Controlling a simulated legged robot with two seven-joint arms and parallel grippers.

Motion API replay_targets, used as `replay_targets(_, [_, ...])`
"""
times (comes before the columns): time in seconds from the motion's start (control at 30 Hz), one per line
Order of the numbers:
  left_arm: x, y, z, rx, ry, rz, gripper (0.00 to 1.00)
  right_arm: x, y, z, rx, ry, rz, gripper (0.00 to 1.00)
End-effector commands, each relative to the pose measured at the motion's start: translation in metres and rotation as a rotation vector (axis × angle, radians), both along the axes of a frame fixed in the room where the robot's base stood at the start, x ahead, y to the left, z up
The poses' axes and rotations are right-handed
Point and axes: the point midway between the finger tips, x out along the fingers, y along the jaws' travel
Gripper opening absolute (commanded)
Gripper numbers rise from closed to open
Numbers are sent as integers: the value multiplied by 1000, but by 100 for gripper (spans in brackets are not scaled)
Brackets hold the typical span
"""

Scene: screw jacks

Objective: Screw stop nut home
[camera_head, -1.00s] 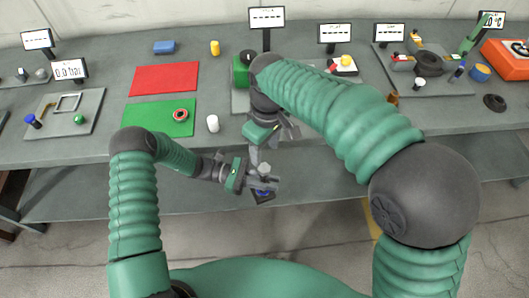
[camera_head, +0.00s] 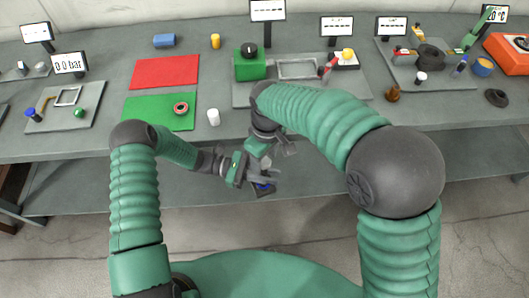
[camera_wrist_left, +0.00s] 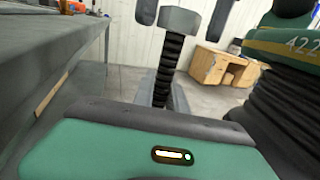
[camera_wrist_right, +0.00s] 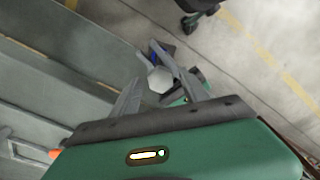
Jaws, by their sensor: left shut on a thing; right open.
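My left gripper (camera_head: 254,176) is shut on the screw jack, held upright in front of the bench. The jack's black threaded screw (camera_wrist_left: 170,70) shows in the left wrist view, with a grey block-like piece, apparently the stop nut (camera_wrist_left: 180,20), at its top. In the right wrist view this grey hexagonal piece (camera_wrist_right: 160,80) lies between my right gripper's (camera_wrist_right: 147,64) spread fingers. A dark part with blue (camera_head: 264,188) shows below the left gripper. My right gripper also shows in the head view (camera_head: 280,148), open above the jack. Contact with the nut cannot be told.
The bench (camera_head: 60,145) lies behind both grippers. It carries a red mat (camera_head: 165,72), a green mat (camera_head: 150,112) with a ring (camera_head: 181,107), a white cylinder (camera_head: 213,117), a green block (camera_head: 249,65) and several trays. Open floor (camera_head: 480,225) lies in front.

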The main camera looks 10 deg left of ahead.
Motion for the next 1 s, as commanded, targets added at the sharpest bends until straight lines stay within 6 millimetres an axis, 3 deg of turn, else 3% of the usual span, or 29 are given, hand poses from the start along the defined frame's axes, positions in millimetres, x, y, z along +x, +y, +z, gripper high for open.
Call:
replay_targets(0.13, [0, -1, 2, -4, -2, -1, 0, 0, 0, 0, 0, 0, 0, 53])
replay_targets(0.53, [0, 0, 2, -5, -2, -1, 0, 0, 0, 1, -1, -1, 0, 0])
replay_targets(0.67, [0, 0, 2, -5, -2, -1, 0, 1, -1, 1, -1, -1, -1, 0])
replay_targets(0.7, [0, 0, 2, -5, -2, -1, 0, 1, 0, 1, -1, -1, -1, 35])
replay_targets(0.83, [0, 0, 2, -5, -2, -1, 0, 1, 0, 1, -1, -1, 0, 52])
replay_targets(1.0, [0, 0, 2, -4, -2, -1, 0, 0, 0, 1, 0, 0, 0, 53])
